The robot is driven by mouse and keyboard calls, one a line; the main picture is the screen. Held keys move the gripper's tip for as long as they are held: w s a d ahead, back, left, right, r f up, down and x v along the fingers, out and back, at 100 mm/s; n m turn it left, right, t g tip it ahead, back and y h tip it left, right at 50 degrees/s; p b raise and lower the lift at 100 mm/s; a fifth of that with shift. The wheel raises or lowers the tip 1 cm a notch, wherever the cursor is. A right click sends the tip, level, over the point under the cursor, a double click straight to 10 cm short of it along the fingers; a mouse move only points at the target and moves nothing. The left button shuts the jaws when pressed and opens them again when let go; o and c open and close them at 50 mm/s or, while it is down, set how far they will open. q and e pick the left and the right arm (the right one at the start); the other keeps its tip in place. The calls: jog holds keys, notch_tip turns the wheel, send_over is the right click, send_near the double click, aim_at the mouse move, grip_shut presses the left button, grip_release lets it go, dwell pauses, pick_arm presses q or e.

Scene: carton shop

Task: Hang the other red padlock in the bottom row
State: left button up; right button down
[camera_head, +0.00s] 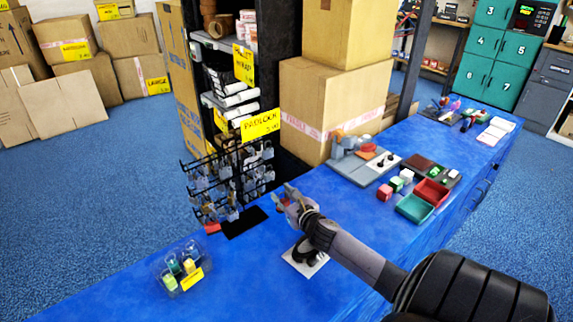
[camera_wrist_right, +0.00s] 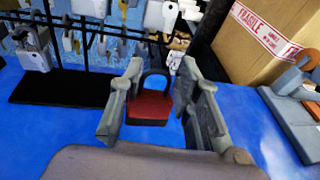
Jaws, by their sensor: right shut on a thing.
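A red padlock (camera_wrist_right: 148,107) with a dark shackle pointing up is between the fingers of my right gripper (camera_wrist_right: 156,95) in the right wrist view. The same right gripper (camera_head: 290,197) is over the blue counter, just right of the rack, in the head view. The black wire padlock rack (camera_head: 226,182) carries rows of hanging grey padlocks and keys; a silver padlock (camera_wrist_right: 35,50) hangs at the left in the wrist view. A small red thing (camera_head: 211,228) shows low at the rack's front; I cannot tell whether it hangs or rests. My left gripper is not in view.
A yellow padlock sign (camera_head: 261,125) tops the rack. A clear holder with yellow and green items (camera_head: 178,270) stands front left. Large cartons (camera_head: 335,105) stand behind. Red (camera_head: 431,192) and teal trays (camera_head: 415,209) lie right. The counter left of my right arm is mostly clear.

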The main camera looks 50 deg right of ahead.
jog(key=shift+a+r+b+x, duration=0.15)
jog(key=shift+b+x, duration=0.25)
jog(key=shift+x, duration=0.5)
jog(key=shift+a+r+b+x, duration=0.1)
jog(key=shift+b+x, duration=0.25)
jog(key=shift+x, duration=0.55)
jog(key=shift+b+x, duration=0.5)
jog(key=shift+x, duration=0.5)
jog(key=shift+w+a+r, duration=0.1)
jog(key=shift+a+r, duration=0.05)
jog(key=shift+r, duration=0.1)
